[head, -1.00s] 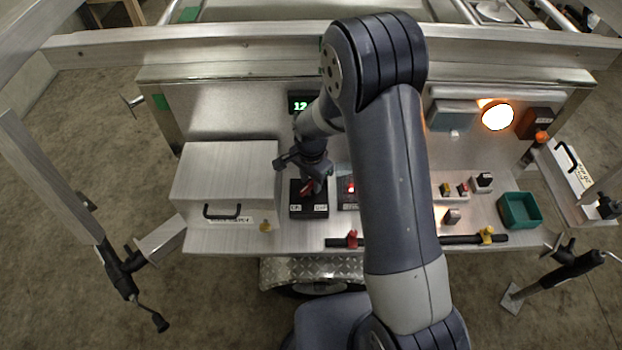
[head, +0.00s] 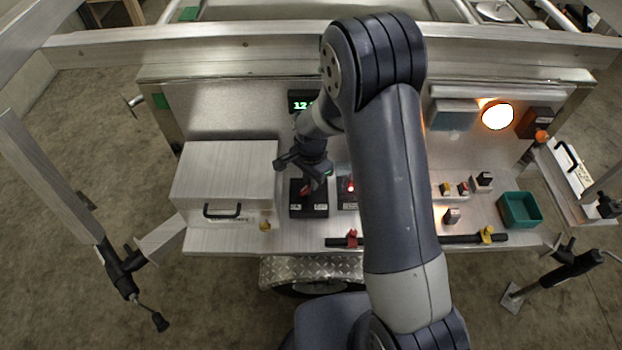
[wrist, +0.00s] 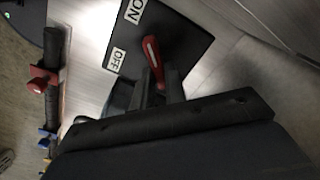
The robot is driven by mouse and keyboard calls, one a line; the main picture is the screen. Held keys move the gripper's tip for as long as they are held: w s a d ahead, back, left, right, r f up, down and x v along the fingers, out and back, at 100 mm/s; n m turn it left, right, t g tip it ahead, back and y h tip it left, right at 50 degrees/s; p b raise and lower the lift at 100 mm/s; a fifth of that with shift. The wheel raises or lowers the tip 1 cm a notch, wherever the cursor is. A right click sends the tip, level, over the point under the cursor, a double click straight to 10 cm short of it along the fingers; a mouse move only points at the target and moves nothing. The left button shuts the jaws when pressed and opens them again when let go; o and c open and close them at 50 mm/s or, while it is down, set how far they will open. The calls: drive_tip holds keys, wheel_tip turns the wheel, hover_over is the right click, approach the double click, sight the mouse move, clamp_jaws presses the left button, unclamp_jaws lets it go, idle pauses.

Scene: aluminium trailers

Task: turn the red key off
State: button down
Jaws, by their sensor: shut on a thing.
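The red key (wrist: 152,55) is a red handle with a pale stripe on a black switch box (wrist: 188,40). In the wrist view the box carries a white ON label (wrist: 134,11) and a white OFF label (wrist: 117,60). The handle's free end points up and slightly left, between the two labels' sides. My gripper (wrist: 158,82) is shut on the key's near end. In the head view my gripper (head: 314,184) is over the black box (head: 309,207), and only a bit of the red key (head: 305,190) shows.
A metal case (head: 225,185) with a black handle stands left of the box. A lit red button (head: 350,187) is close on the right, partly behind my arm. A black rail with a red clamp (head: 352,238) runs along the front. A green bin (head: 519,209) stands far right.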

drive_tip(key=n+b, duration=0.1)
drive_tip(key=n, duration=0.1)
drive_tip(key=n+b, duration=0.1)
drive_tip(key=shift+w+a+f+n, duration=0.1)
drive_tip(key=shift+a+n, duration=0.05)
drive_tip(key=shift+n, duration=0.25)
drive_tip(key=n, duration=0.2)
drive_tip(key=n+b, duration=0.1)
drive_tip(key=n, duration=0.1)
drive_tip(key=shift+a+n+b, duration=0.2)
drive_tip(key=shift+n+b, duration=0.1)
drive_tip(key=n+b, duration=0.1)
drive_tip(key=n, duration=0.3)
drive_tip(key=shift+a, duration=0.2)
drive_tip(key=shift+a+n+b, duration=0.2)
drive_tip(key=shift+n+b, duration=0.25)
drive_tip(key=shift+n, duration=2.35)
drive_tip(key=c, duration=1.4)
unclamp_jaws()
drive_tip(key=shift+c, duration=0.2)
